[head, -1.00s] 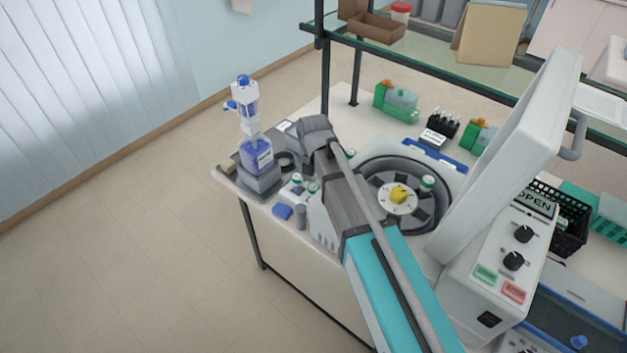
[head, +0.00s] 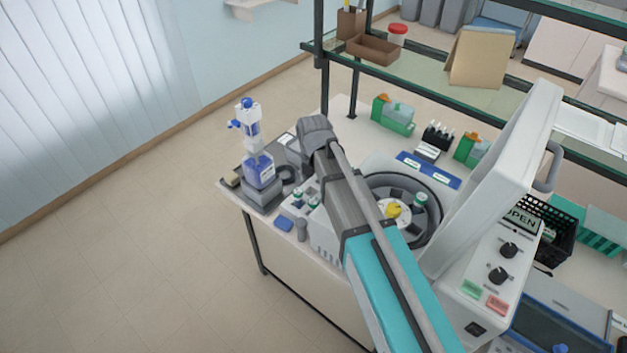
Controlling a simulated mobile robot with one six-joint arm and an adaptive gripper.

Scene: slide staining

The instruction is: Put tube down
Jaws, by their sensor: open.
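My arm reaches up from the lower right, and its grey wrist ends over the bench beside the centrifuge. My gripper's fingers are hidden behind the wrist and arm, so I cannot see what is between or below them. A green-capped tube (head: 421,198) sits in the right part of the open centrifuge's rotor (head: 421,222). Green-capped tubes (head: 312,201) also stand in a small pale rack at the bench's front left, left of my arm. I cannot tell which tube the task means.
A blue dispenser bottle (head: 259,169) stands at the bench's left corner. The raised centrifuge lid (head: 503,175) rises right of my arm. A glass shelf (head: 440,80) crosses behind.

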